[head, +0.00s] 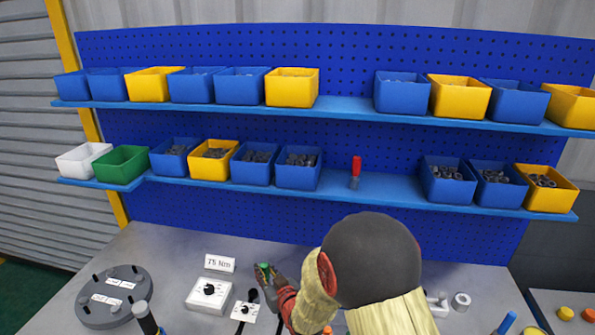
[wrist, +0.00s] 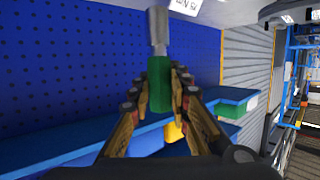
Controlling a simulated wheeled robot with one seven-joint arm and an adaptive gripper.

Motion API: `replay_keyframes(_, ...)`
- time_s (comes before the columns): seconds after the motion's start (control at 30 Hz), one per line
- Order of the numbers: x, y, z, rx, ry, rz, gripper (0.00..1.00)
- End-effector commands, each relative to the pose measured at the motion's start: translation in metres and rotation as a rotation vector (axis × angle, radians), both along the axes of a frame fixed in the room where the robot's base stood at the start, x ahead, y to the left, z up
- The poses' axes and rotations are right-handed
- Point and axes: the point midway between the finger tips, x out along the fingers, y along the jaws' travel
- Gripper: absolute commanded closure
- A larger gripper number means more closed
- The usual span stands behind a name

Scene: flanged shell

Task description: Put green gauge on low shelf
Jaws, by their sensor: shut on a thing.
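The green gauge (wrist: 160,84) has a green handle and a grey metal end. In the wrist view my gripper (wrist: 160,95) is shut on its green handle, and the metal end points to the top of the picture. In the head view my gripper (head: 271,280) is low over the workbench, with a small bit of the green gauge (head: 263,267) showing. The low shelf (head: 390,190) is the lower blue shelf on the pegboard, above and behind my gripper. A red-topped gauge (head: 355,170) with a grey lower end stands upright on it.
The low shelf has bins on both sides, with bare room around the red-topped gauge between a blue bin (head: 298,168) and another blue bin (head: 447,180). A "75 Nm" sign (head: 220,263), a white dial box (head: 209,294) and a round flange (head: 113,296) stand on the bench.

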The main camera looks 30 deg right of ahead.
Motion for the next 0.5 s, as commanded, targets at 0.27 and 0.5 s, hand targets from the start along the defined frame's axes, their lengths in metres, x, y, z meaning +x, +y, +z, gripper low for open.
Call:
replay_keyframes(0.27,0.008,-0.074,0.116,-0.003,-0.005,-0.037,1.0)
replay_keyframes(0.5,-0.002,-0.141,0.201,-0.003,-0.004,-0.083,1.0)
